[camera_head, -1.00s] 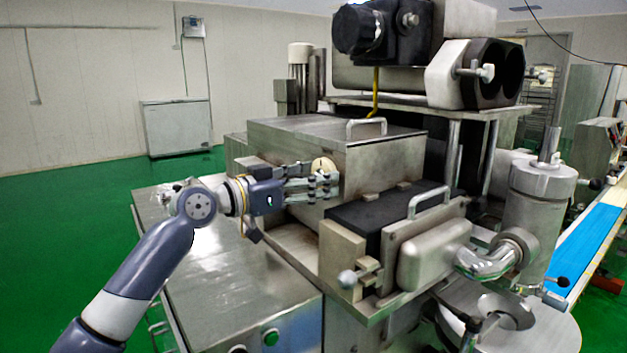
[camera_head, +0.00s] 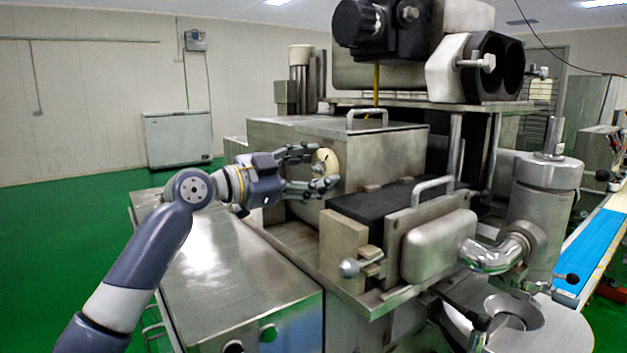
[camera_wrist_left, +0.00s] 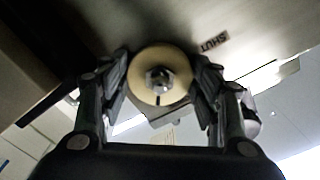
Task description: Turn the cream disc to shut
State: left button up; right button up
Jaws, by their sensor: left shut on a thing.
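The cream disc (camera_head: 325,163) is round and sits on the side face of the metal box. In the left wrist view the disc (camera_wrist_left: 160,76) has a metal hub at its centre and a short dark mark near its lower edge. A label "SHUT" (camera_wrist_left: 212,45) is on the metal to the upper right of the disc. My left gripper (camera_head: 327,167) is shut on the disc, with one finger on each side of its rim. In the head view one finger is above the disc and one below. My right gripper is in neither view.
The metal box (camera_head: 388,160) has a handle (camera_head: 367,113) on its lid. A black-topped block (camera_head: 385,205) with a handle stands close below and right of my left gripper. A flat metal cabinet top (camera_head: 215,265) lies below my left arm.

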pick_arm(q)
jog(key=m+b, duration=0.1)
jog(key=m, duration=0.4)
jog(key=shift+m+b, duration=0.3)
jog(key=m, duration=0.3)
jog(key=shift+r+m+b, duration=0.1)
jog(key=shift+m+b, duration=0.3)
jog(key=shift+m, duration=0.6)
jog(key=o, duration=1.1)
jog(key=shift+c, duration=0.2)
jog(key=shift+a, duration=0.1)
